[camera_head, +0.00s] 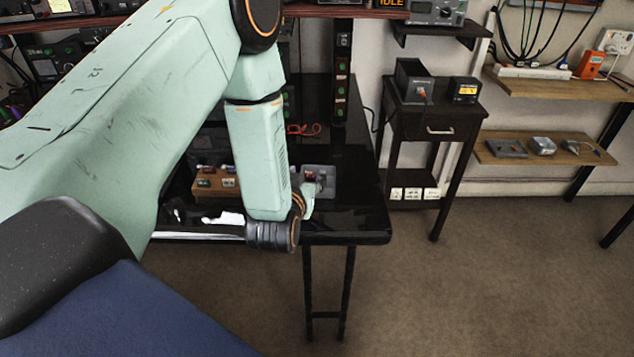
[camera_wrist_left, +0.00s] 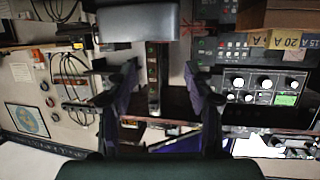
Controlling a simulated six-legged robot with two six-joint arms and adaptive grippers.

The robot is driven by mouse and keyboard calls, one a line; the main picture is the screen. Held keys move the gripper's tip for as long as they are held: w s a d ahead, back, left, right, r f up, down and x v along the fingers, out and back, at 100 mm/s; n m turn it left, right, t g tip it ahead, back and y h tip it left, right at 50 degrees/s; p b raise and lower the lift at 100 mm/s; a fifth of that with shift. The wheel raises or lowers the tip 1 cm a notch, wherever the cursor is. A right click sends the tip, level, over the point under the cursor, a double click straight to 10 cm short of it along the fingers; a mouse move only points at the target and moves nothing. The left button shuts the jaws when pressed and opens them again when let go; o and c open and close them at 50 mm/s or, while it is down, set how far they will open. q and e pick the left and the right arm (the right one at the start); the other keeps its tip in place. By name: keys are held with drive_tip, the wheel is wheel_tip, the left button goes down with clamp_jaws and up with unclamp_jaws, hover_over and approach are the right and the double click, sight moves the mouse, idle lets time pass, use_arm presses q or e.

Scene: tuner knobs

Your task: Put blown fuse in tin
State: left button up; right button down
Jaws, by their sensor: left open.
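My left gripper (camera_head: 309,194) is low over the black table's front edge, mostly hidden by its own arm in the head view. In the left wrist view its two dark fingers (camera_wrist_left: 160,76) are apart, with nothing seen between them. A grey block (camera_head: 320,176) with a small reddish part sits on the table just beyond the gripper. A grey block (camera_wrist_left: 137,23) also shows at the top of the left wrist view. I cannot make out a blown fuse or surely identify the tin. My right gripper is not in view.
A wooden rack (camera_head: 207,190) with small coloured pieces lies left of the forearm. A wooden block's 20 A label (camera_wrist_left: 287,40) shows in the wrist view. Red wire (camera_head: 305,130) lies farther back. A drawer stand (camera_head: 440,130) and wall shelf (camera_head: 545,160) are to the right.

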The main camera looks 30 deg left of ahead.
use_arm(q)
drive_tip(key=v, duration=0.8)
drive_tip(key=shift+r, duration=0.1)
drive_tip(key=shift+d, duration=0.1)
